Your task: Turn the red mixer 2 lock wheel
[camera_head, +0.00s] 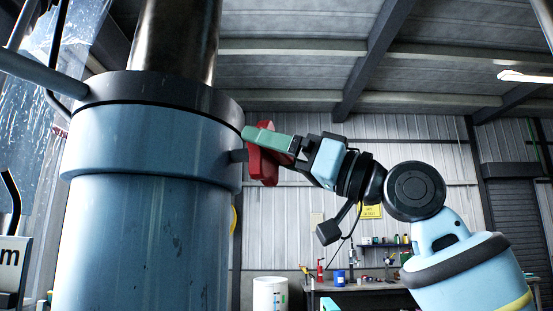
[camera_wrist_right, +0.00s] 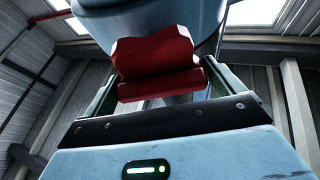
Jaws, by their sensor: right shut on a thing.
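The red lock wheel (camera_head: 264,166) sits on a short stub on the right side of the blue disperser column (camera_head: 140,230), just under its dark top rim. My right gripper (camera_head: 262,139) comes in from the right and is shut on the red wheel. Its green finger covers part of the wheel's upper side. In the right wrist view the red wheel (camera_wrist_right: 155,65) lies between the two fingers, with the blue column behind it. My left gripper is not in view.
A workbench (camera_head: 365,285) with tools and bottles stands at the back right. A white drum (camera_head: 270,294) stands on the floor behind the column. Clear plastic sheeting (camera_head: 30,120) hangs at the left. The space around my right arm looks clear.

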